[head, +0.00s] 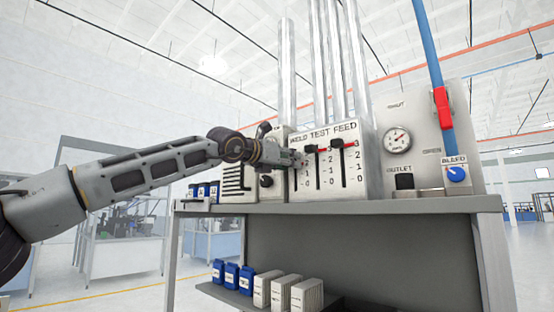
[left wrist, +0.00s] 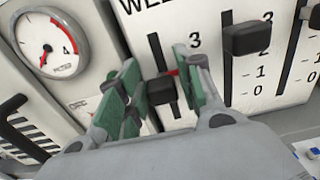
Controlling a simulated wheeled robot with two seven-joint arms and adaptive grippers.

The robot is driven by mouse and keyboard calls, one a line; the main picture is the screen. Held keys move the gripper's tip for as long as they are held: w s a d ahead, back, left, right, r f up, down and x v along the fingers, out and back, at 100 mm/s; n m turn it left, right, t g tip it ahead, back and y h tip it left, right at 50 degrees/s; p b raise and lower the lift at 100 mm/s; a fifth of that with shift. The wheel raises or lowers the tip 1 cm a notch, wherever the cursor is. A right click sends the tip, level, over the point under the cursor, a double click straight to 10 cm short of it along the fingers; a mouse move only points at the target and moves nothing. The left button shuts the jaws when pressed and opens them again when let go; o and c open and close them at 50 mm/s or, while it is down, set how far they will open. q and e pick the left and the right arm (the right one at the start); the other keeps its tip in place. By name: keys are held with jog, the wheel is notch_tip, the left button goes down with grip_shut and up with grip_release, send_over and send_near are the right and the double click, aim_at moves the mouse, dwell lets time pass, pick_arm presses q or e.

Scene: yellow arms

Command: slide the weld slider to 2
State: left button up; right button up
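The grey panel (head: 364,190) on the bench reads WELD TEST FEED and has three vertical sliders. In the left wrist view the weld slider's black knob (left wrist: 162,90) sits in the leftmost slot, below the printed 3 and just under a short red mark. My left gripper (left wrist: 160,82) has its green-padded fingers on both sides of this knob, seemingly touching it. The right finger hides the lower weld numbers, so I cannot read the exact setting. In the head view my left gripper (head: 297,158) covers the weld slider. My right gripper is not in view.
The test slider (head: 311,149) and feed slider (head: 338,144) stand close to the right, with knobs high. A round gauge (left wrist: 50,44) is left of the weld slot. A second gauge (head: 397,140) and blue dial (head: 457,174) are further right. The bench top (head: 430,206) runs below.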

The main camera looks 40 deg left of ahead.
pick_arm(q)
jog(key=shift+s, duration=0.1)
jog(key=s+a, duration=0.1)
jog(key=s, duration=1)
jog(key=shift+s, duration=0.35)
dwell(0.5)
dwell(0.5)
